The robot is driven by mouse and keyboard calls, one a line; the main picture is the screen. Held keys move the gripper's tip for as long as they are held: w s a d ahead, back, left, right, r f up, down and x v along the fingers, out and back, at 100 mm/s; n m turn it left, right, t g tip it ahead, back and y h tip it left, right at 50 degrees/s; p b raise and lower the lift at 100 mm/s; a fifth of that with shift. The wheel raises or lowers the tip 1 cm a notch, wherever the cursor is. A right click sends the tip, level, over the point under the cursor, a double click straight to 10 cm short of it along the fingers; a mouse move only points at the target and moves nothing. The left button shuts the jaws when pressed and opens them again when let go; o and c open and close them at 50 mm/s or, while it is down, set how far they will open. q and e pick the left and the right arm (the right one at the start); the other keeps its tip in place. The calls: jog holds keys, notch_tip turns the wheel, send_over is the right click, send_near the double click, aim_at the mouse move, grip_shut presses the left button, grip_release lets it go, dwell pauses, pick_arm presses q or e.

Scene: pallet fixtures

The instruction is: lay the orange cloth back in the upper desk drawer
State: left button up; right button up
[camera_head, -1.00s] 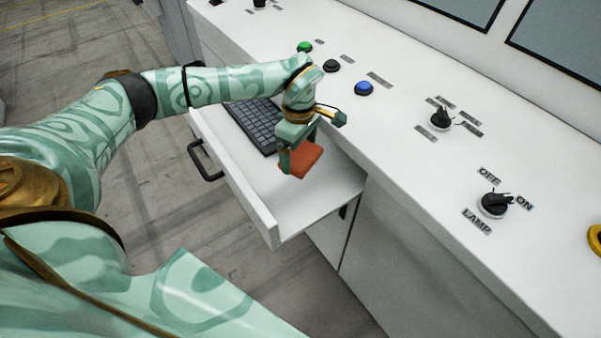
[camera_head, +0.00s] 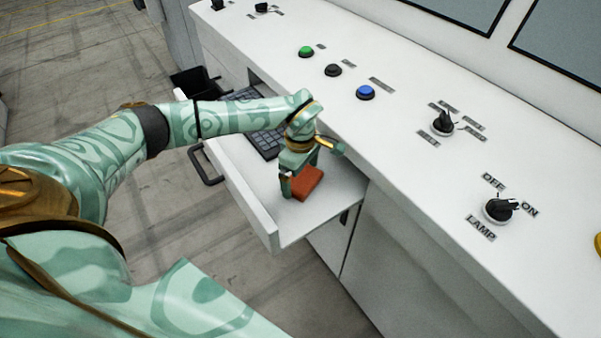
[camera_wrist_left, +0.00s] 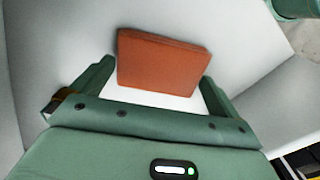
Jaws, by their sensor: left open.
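The orange cloth (camera_head: 307,182) is a folded, flat rectangle on the white floor of the open upper desk drawer (camera_head: 265,215), towards its front right part. My left gripper (camera_head: 301,188) is inside the drawer, just over the cloth. In the left wrist view the cloth (camera_wrist_left: 160,62) lies between and a little beyond the two fingertips (camera_wrist_left: 155,80), with a gap to the right finger. The left gripper is open. My right gripper is not in view.
A dark keyboard (camera_head: 266,142) lies in the drawer behind my left arm. The drawer handle (camera_head: 206,167) sticks out at the left. The white desk top above carries green (camera_head: 306,51), black (camera_head: 333,70) and blue (camera_head: 366,92) buttons and a lamp knob (camera_head: 499,209).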

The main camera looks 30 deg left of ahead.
aim_at(301, 178)
pick_arm(q)
notch_tip(301, 178, up, 12)
jog(key=p, duration=0.1)
jog(key=shift+p, duration=0.3)
jog(key=shift+f, duration=0.1)
